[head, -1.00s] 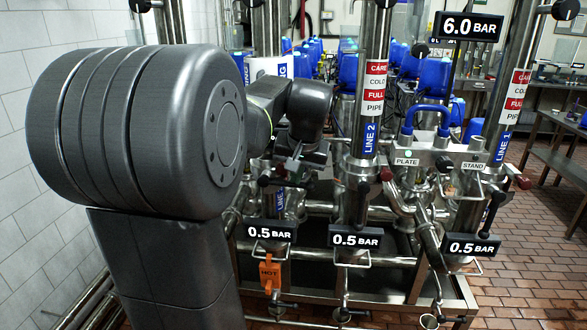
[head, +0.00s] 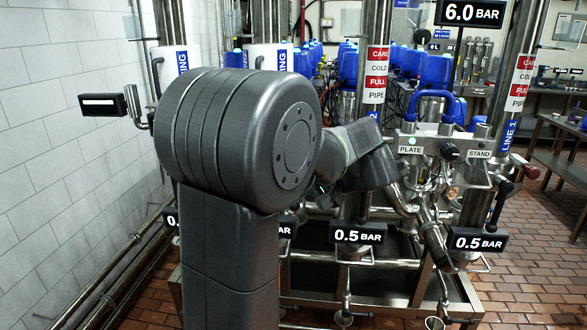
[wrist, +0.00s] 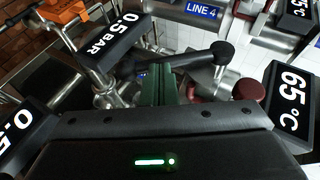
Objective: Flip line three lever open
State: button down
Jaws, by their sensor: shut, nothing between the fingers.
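My gripper (wrist: 157,84) shows in the wrist view as two dark green fingers, shut together with nothing between them. A black lever with a round knob (wrist: 223,53) lies just beyond the fingertips, its bar running left from the knob. The bar passes close to the fingertips; I cannot tell whether they touch. No line three label is readable, so I cannot tell for sure which line this lever belongs to. In the head view my arm hides the gripper and the valves around it.
A "LINE 4" label (wrist: 202,9) shows at the top of the wrist view. A 0.5 BAR display (wrist: 116,47), a 65 °C display (wrist: 290,101) and a dark red knob (wrist: 248,90) crowd the gripper. In the head view, a plate and stand panel (head: 445,146) is on the right.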

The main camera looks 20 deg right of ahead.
jog(key=shift+w+a+f+m+t+y+b, duration=0.25)
jog(key=shift+a+f+t+y+b, duration=0.2)
jog(key=shift+f+b, duration=0.3)
jog(key=shift+w+a+f+m+t+y+b, duration=0.15)
jog(key=shift+w+a+f+t+y+b, duration=0.35)
jog(key=shift+b, duration=0.4)
jog(key=shift+w+a+f+m+t+y+b, duration=0.15)
jog(key=shift+a+f+m+t+y+b, duration=0.15)
jog(key=shift+a+f+b, duration=0.35)
jog(key=shift+f+b, duration=0.15)
jog(key=shift+b, duration=0.15)
